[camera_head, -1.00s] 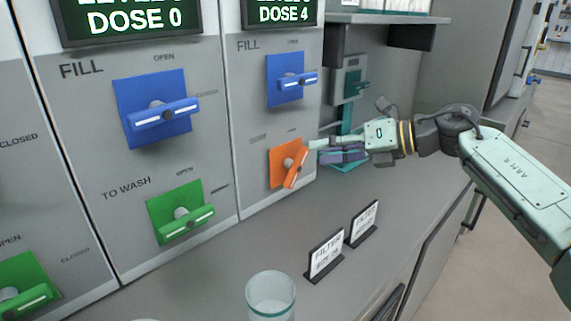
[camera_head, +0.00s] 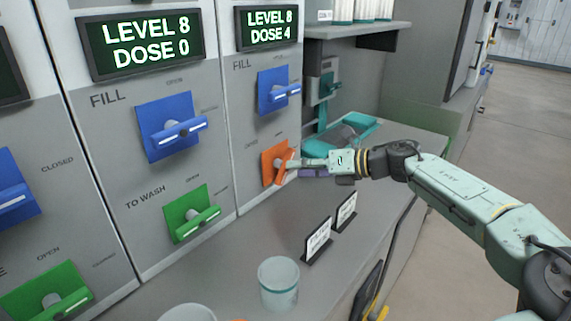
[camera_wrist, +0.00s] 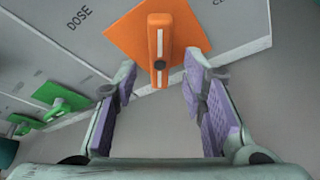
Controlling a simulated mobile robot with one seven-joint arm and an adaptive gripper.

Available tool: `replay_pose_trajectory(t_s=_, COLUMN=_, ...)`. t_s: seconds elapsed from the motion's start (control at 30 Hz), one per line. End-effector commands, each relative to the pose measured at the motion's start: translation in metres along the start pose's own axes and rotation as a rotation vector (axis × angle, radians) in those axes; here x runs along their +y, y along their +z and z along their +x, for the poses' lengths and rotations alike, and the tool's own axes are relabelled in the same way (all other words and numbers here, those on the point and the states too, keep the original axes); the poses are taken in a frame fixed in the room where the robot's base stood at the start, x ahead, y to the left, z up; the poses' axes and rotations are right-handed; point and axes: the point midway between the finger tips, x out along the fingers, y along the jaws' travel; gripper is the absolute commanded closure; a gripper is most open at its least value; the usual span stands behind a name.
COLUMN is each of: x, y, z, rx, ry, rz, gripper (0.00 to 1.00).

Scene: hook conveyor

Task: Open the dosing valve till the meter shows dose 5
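The dosing valve is an orange square plate (camera_wrist: 125,35) with an orange lever handle (camera_wrist: 160,40); in the head view the handle (camera_head: 285,166) slants on the right panel. In the wrist view the handle points toward my gripper (camera_wrist: 162,68). Its two purple-padded fingers are spread apart, one on each side of the handle's near end, with gaps showing. In the head view my gripper (camera_head: 300,164) is at the handle from the right, and its fingers are partly hidden. The meter (camera_head: 267,28) above this panel reads LEVEL 8, DOSE 4.
A blue FILL valve (camera_head: 272,92) is above the orange one. The left panel has a blue valve (camera_head: 165,125), a green valve (camera_head: 188,212) and a DOSE 0 display (camera_head: 140,43). Signs (camera_head: 318,240) and a glass (camera_head: 278,283) stand on the counter.

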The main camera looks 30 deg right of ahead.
Motion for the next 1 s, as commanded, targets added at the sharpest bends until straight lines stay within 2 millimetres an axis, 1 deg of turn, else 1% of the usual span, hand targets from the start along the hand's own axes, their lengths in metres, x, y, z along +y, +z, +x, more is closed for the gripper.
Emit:
replay_pose_trajectory(t_s=0.03, x=0.002, y=0.002, z=0.01, rx=0.003, ry=0.002, rz=0.0, gripper=0.62)
replay_pose_trajectory(t_s=0.1, x=0.002, y=0.002, z=0.022, rx=0.002, ry=0.002, rz=0.0, gripper=0.62)
replay_pose_trajectory(t_s=0.2, x=0.001, y=0.001, z=0.035, rx=0.002, ry=0.001, rz=0.001, gripper=0.62)
replay_pose_trajectory(t_s=0.3, x=0.001, y=0.001, z=0.044, rx=0.001, ry=0.001, rz=0.0, gripper=0.62)
replay_pose_trajectory(t_s=0.43, x=0.0, y=0.0, z=0.048, rx=0.001, ry=0.0, rz=0.001, gripper=0.62)
replay_pose_trajectory(t_s=0.67, x=0.0, y=0.0, z=0.049, rx=0.0, ry=0.0, rz=0.0, gripper=0.62)
replay_pose_trajectory(t_s=1.0, x=0.0, y=0.0, z=0.048, rx=0.0, ry=0.0, rz=0.0, gripper=0.84)
